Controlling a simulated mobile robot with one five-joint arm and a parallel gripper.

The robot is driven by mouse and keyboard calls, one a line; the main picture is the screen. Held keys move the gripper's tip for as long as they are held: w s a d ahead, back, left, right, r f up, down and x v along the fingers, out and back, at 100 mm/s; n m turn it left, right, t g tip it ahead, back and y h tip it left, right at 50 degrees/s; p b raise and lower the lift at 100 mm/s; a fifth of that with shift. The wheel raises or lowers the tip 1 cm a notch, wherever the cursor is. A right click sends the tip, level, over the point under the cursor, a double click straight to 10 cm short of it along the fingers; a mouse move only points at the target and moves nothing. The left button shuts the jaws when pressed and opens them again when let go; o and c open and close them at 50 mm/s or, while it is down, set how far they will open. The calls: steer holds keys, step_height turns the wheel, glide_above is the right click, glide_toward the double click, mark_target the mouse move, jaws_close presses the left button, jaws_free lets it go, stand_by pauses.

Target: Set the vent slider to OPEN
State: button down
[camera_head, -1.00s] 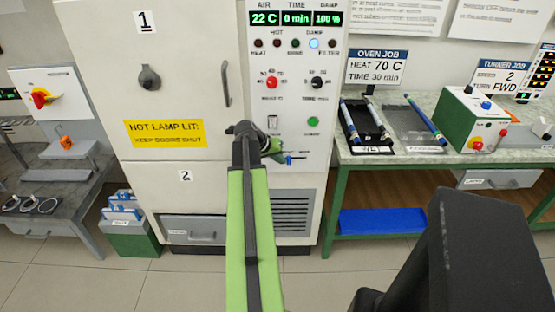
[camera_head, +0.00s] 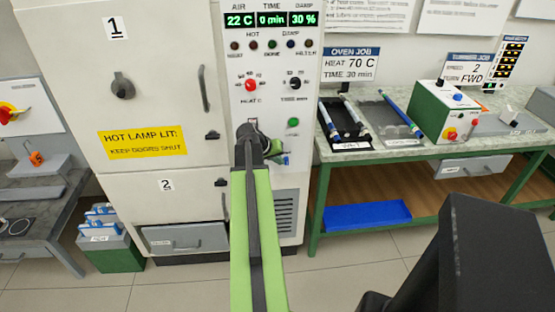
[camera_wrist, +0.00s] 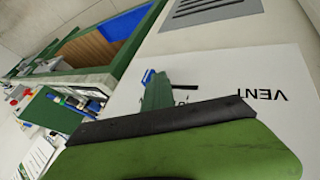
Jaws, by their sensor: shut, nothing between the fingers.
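The vent slider's small blue knob (camera_head: 286,160) is on the lower right of the white oven panel, close to its right edge. It also shows in the wrist view (camera_wrist: 149,75), with a dark slot (camera_wrist: 185,87) running to the right of it there. My green gripper (camera_head: 279,156) is shut and empty, its tip at the knob and partly covering it; the wrist view shows the tip (camera_wrist: 155,88) there too. It looks in contact with the knob, but I cannot be sure. The VENT label (camera_wrist: 267,95) reads upside down in the wrist view. No OPEN mark is readable.
The oven display (camera_head: 271,20) reads 22 C, 0 min, 30 %. A yellow sign (camera_head: 142,143) says to keep doors shut. A green-framed bench (camera_head: 318,190) with trays stands right of the oven. Bare floor lies in front.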

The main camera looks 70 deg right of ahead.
steer(key=w+a, duration=0.1)
steer(key=w, duration=0.1)
steer(key=w+a, duration=0.1)
steer(key=w, duration=0.1)
steer(key=shift+a+r, duration=0.1)
steer(key=shift+a, duration=0.1)
steer(key=p+v, duration=0.8)
steer(key=v, duration=0.1)
steer(key=shift+r, duration=0.3)
steer(key=shift+s, duration=0.1)
